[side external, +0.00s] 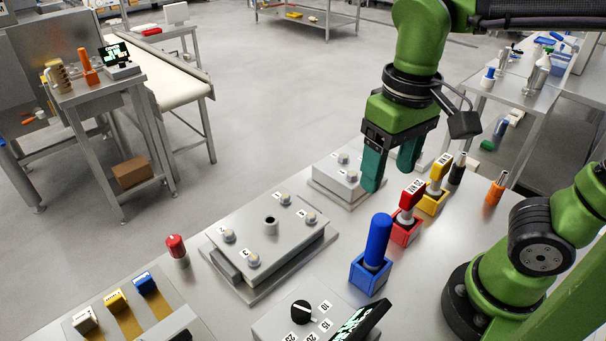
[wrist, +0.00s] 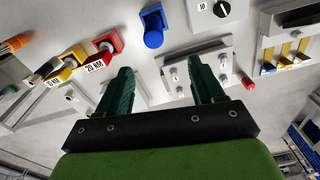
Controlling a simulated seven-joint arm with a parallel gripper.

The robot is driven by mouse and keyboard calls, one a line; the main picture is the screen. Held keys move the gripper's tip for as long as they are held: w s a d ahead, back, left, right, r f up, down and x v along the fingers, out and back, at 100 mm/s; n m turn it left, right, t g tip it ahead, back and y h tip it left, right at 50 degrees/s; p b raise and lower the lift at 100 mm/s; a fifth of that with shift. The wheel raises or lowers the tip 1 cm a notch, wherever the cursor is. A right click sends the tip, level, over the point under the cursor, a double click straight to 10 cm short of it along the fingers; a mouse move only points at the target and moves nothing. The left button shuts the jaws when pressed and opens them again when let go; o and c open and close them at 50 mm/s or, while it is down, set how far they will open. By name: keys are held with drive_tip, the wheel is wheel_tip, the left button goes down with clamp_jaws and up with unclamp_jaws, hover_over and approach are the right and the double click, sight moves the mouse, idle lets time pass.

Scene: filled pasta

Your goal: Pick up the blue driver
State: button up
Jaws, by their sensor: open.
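The blue driver (side external: 378,239) stands upright in a blue square holder (side external: 368,276) on the metal table, in front of my gripper in the side view. In the wrist view the blue driver (wrist: 153,38) shows at the top centre, seen from above. My gripper (side external: 391,172) has two green fingers and is open and empty. It hangs above the table, behind the driver and higher than it. In the wrist view the gripper (wrist: 163,82) has its fingers spread, with the driver beyond the fingertips.
A red driver (side external: 409,199) and a yellow driver (side external: 438,173) stand in holders beside the blue one. A bolted metal block (side external: 270,225) and a similar plate (side external: 345,172) lie left of them. A dial box (side external: 302,313) and black display (side external: 357,325) stand at the front.

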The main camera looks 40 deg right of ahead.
sight(384, 221)
drive_tip(key=f, duration=1.1)
drive_tip(key=shift+s+d+f, duration=0.2)
drive_tip(key=shift+s+f, duration=0.05)
drive_tip(key=shift+s, duration=0.15)
drive_tip(key=f, duration=0.5)
drive_tip(key=shift+w+d, duration=0.2)
drive_tip(key=shift+w, duration=0.05)
drive_tip(key=c, duration=1.2)
clamp_jaws()
